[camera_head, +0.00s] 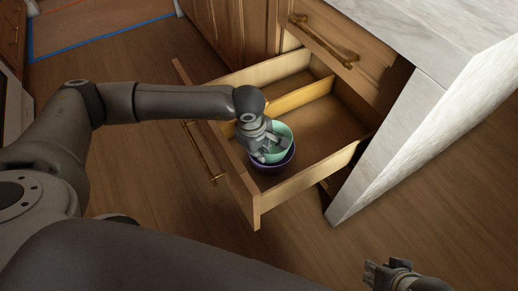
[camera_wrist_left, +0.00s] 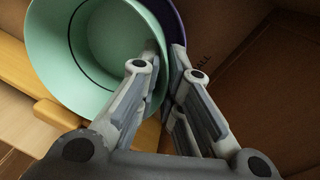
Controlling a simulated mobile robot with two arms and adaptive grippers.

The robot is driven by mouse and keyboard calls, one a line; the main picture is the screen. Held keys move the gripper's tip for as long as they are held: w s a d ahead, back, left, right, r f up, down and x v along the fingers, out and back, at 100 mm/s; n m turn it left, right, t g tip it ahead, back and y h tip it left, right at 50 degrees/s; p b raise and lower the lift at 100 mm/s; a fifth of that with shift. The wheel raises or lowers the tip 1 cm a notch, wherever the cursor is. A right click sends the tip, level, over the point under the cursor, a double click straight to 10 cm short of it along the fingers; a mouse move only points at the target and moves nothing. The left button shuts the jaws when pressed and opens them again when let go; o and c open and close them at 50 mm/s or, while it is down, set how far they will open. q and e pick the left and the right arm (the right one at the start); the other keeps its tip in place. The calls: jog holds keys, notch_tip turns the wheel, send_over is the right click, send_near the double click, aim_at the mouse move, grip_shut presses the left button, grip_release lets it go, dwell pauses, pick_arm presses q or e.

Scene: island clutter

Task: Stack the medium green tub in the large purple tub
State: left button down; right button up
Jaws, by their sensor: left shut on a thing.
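The green tub (camera_head: 284,133) is in the open drawer area, with its mouth up. My left gripper (camera_head: 262,153) is shut on its wall. In the left wrist view my left gripper (camera_wrist_left: 166,60) has one finger inside the green tub (camera_wrist_left: 50,45) and one outside. The purple tub (camera_head: 272,168) shows around and below the green one, and a strip of it shows behind the green rim in the wrist view (camera_wrist_left: 176,25). The green tub appears in or just above it; I cannot tell if it rests on its bottom. My right gripper (camera_head: 372,274) is at the lower right, empty.
The open wooden drawer (camera_head: 322,118) has a divider (camera_head: 300,98) towards the back and a front panel (camera_head: 215,140) with a brass handle. A marble counter (camera_head: 420,50) stands to the right. The wooden floor is clear around it.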

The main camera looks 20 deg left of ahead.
pick_arm(q)
jog(key=c, duration=1.6)
grip_release()
